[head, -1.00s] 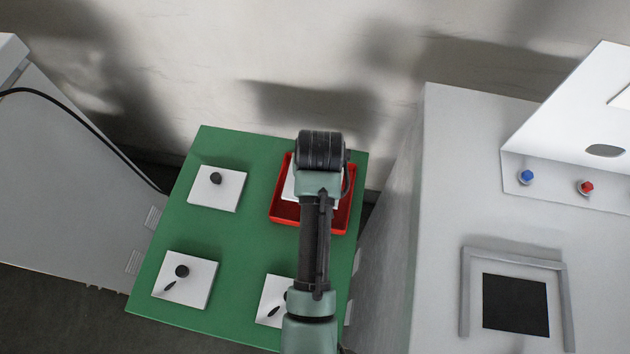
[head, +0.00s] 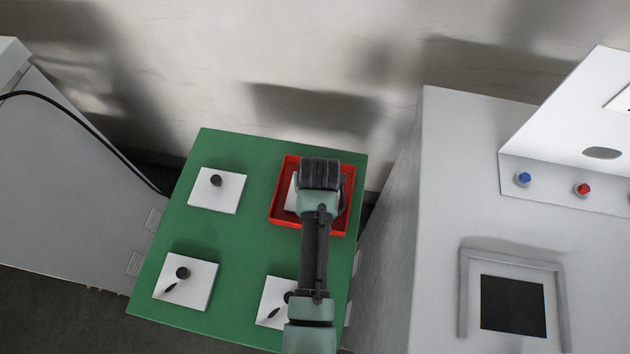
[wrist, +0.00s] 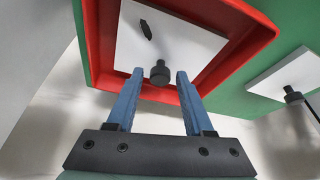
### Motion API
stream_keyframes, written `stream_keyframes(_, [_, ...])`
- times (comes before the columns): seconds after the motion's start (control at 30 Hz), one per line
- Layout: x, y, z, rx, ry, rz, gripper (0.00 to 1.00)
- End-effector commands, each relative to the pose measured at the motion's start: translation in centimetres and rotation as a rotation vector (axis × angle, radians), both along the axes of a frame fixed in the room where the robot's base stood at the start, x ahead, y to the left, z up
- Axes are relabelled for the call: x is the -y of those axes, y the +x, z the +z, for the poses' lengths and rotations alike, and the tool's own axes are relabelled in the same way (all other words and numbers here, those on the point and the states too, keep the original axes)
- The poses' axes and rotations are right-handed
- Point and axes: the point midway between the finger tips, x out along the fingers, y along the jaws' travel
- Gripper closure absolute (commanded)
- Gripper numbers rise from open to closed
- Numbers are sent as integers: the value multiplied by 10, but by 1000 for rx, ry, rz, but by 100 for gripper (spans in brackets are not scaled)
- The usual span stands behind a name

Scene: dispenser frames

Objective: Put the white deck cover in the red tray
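The white deck cover (wrist: 168,45) lies inside the red tray (wrist: 253,55), seen in the wrist view. It is a flat square plate with a dark round knob (wrist: 160,74) and a dark slot. My gripper (wrist: 157,75) is open, with its blue fingers on either side of the knob and a gap showing at both sides. In the head view, part of the white cover (head: 291,194) shows in the red tray (head: 284,221), and my arm hides the rest of it and my fingers.
The green table (head: 245,240) also bears white plates with dark knobs at back left (head: 230,198), front left (head: 203,285) and front right (head: 270,302). A grey cabinet (head: 400,270) with blue and red buttons stands at right. A wall rises behind.

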Motion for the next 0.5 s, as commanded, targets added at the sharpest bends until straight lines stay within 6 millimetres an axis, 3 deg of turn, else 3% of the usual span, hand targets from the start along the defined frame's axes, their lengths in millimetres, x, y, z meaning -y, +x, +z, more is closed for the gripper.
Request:
stream_keyframes(0.3, [0,0,1,0,0,0,39])
stream_keyframes(0.5, [1,-4,13,2,-1,0,39])
